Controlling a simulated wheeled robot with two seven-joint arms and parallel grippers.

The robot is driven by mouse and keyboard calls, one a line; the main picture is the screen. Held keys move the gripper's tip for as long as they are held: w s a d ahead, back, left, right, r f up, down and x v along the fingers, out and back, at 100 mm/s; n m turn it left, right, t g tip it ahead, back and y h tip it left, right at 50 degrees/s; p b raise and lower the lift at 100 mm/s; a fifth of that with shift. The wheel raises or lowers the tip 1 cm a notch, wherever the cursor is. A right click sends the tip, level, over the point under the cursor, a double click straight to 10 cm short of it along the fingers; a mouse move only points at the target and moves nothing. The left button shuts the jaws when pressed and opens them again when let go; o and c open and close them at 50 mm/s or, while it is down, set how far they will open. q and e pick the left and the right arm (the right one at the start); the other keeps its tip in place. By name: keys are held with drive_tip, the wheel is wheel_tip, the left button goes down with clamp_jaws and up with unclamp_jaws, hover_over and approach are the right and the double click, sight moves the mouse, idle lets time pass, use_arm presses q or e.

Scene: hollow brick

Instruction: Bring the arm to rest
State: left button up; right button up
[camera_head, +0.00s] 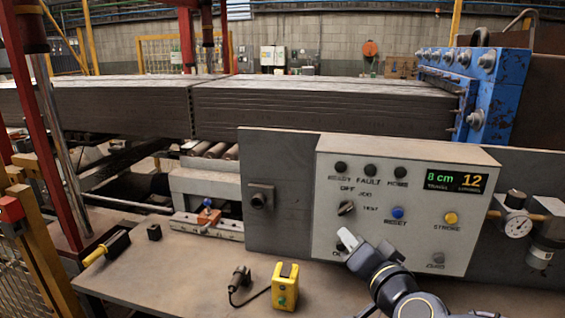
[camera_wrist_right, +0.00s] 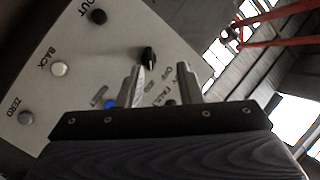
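My right arm comes in from the bottom right in the head view, and its gripper (camera_head: 348,240) is in front of the lower left part of the grey control panel (camera_head: 420,165). In the right wrist view the two fingers of this gripper (camera_wrist_right: 158,85) stand apart with nothing between them. The panel's black selector knob (camera_wrist_right: 149,54) shows beyond the fingertips; in the head view the knob (camera_head: 346,208) is just above the gripper. The gripper hides some lower buttons and labels. My left gripper is in neither view.
The panel has a lit display (camera_head: 455,181), a blue button (camera_head: 397,212) and a yellow button (camera_head: 450,218). On the bench (camera_head: 180,275) lie a yellow box (camera_head: 285,286), a black plug (camera_head: 240,278) and a yellow-handled tool (camera_head: 105,248). A pressure gauge (camera_head: 516,226) is at right.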

drive_tip(key=s+d+f+n+g, duration=0.1)
drive_tip(key=s+f+g, duration=0.2)
drive_tip(key=s, duration=0.4)
drive_tip(key=s+d+f+n+g+p, duration=0.1)
drive_tip(key=s+f+g, duration=0.3)
drive_tip(key=s, duration=0.4)
drive_tip(key=s+d+f+n+g+y+p, duration=0.1)
drive_tip(key=s+d+f+n+g, duration=0.1)
drive_tip(key=s+f, duration=0.3)
drive_tip(key=s+n+g, duration=0.1)
drive_tip(key=s, duration=0.2)
drive_tip(key=shift+s+d+f+g, duration=0.25)
drive_tip(key=shift+d+f+g, duration=0.05)
drive_tip(key=shift+d, duration=0.05)
drive_tip(key=shift+c, duration=0.2)
